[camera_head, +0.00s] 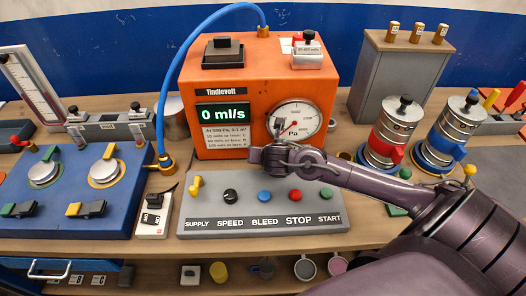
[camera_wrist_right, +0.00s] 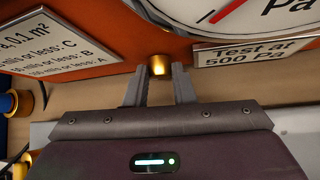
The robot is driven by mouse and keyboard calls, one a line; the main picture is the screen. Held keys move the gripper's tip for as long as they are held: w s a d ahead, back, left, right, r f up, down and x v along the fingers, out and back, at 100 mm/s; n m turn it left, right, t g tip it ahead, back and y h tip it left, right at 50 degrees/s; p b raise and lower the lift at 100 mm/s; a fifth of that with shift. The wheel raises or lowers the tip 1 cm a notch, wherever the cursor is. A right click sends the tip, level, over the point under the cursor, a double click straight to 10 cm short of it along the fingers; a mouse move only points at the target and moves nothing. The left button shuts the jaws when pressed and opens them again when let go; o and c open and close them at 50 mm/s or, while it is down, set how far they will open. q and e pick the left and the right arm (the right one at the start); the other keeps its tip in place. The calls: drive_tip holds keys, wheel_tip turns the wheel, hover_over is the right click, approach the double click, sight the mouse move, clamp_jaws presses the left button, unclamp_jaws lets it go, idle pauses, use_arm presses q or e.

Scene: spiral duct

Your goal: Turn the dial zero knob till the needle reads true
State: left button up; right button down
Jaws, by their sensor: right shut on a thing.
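The round white pressure dial (camera_head: 299,117), marked Pa, sits on the front of the orange box (camera_head: 213,84). Its lower edge (camera_wrist_right: 262,18) shows in the right wrist view with a red mark or needle part; the exact reading is too small to tell. The small brass knob (camera_wrist_right: 159,62) sits below the dial on the orange face. My right gripper (camera_head: 278,138) is at the box front, below and left of the dial, hiding the knob in the head view. In the right wrist view its fingers (camera_wrist_right: 159,76) are shut on the knob. My left gripper is not in view.
A grey panel (camera_head: 262,213) with a yellow lever and several coloured buttons lies below my right gripper. A plate reading "Test at 500 Pa" (camera_wrist_right: 253,50) is close right of the knob. A blue hose (camera_head: 180,70) runs at left; red (camera_head: 386,139) and blue canisters stand right.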

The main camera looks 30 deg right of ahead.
drive_tip(key=shift+s+d+f+m+t+y+b, duration=0.15)
drive_tip(key=shift+d+f+m+t+y+b, duration=0.1)
drive_tip(key=shift+m+t+y+b, duration=0.25)
drive_tip(key=shift+r+t+y, duration=0.15)
drive_tip(key=shift+t+y, duration=0.15)
drive_tip(key=shift+y, duration=0.2)
drive_tip(key=c, duration=1.2)
unclamp_jaws()
drive_tip(key=shift+c, duration=0.2)
drive_tip(key=v, duration=0.6)
drive_tip(key=shift+s+r, duration=0.1)
drive_tip(key=shift+s, duration=0.05)
drive_tip(key=shift+v, duration=0.75)
